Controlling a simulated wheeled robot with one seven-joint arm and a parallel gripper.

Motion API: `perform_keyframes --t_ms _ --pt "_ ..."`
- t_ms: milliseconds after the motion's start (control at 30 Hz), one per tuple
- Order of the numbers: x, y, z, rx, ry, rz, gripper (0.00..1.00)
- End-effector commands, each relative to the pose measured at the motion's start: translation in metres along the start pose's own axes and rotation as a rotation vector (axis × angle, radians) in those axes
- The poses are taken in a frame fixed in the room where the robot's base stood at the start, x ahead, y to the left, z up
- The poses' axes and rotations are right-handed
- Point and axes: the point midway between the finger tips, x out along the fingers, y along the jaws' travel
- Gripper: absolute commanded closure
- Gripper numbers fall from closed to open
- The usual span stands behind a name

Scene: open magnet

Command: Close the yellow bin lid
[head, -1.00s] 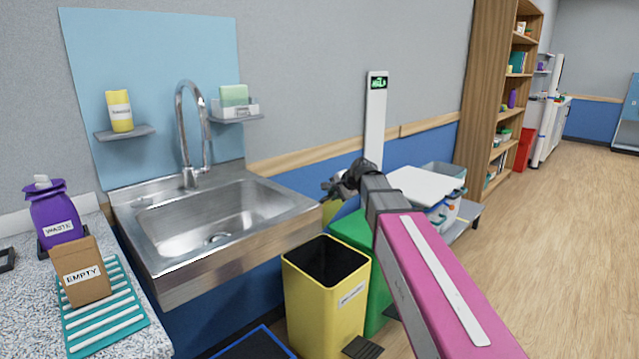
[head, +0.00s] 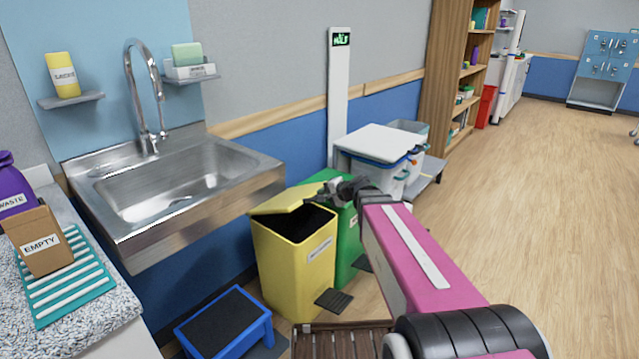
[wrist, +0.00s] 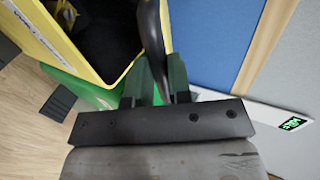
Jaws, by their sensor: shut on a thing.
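The yellow bin (head: 290,265) stands below the sink's right end. Its yellow lid (head: 285,202) is partly open, slanting above the rear of the opening, with the dark inside showing in front. My gripper (head: 322,198) is at the lid's right side, above the bin's rim. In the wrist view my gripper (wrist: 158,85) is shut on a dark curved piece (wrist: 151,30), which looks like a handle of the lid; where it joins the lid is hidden. The bin's labelled yellow rim (wrist: 45,35) shows at the upper left there.
A green bin (head: 347,250) stands close beside the yellow one, partly behind my arm. A steel sink (head: 180,190) is to the left. A blue step stool (head: 225,322) and a dark pedal (head: 332,299) are in front. Open wooden floor (head: 540,200) lies right.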

Motion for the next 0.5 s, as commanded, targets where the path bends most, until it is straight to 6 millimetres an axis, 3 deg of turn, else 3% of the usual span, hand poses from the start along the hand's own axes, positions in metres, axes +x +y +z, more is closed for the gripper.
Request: perform_keyframes --t_ms 500 --pt "0.024 0.115 -0.001 0.002 0.0 0.003 1.0"
